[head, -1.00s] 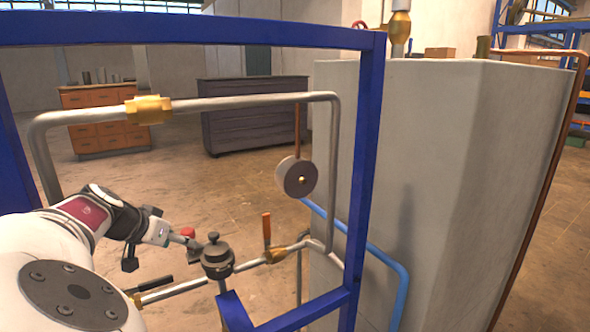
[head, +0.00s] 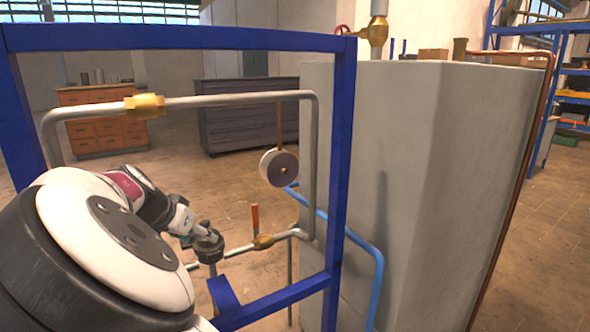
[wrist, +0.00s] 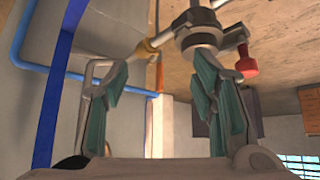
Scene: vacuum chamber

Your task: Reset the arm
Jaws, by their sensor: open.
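My arm comes in from the lower left of the head view. My gripper (wrist: 167,85) shows in the wrist view with its two fingers spread wide apart and nothing between them. In the head view the gripper is mostly hidden behind my own arm. A dark round valve (head: 207,243) on the pipework is just past the arm's end there. In the wrist view the valve (wrist: 198,35) is beyond the fingertips, with a red knob (wrist: 243,62) beside it. I cannot tell whether the fingers touch the valve.
A blue frame (head: 338,180) surrounds the metal pipe loop (head: 220,98). A round gauge (head: 279,167) and an orange-handled valve (head: 256,218) are on the pipework. A large grey block (head: 400,150) stands to the right. Drawer cabinets (head: 100,120) stand behind on open floor.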

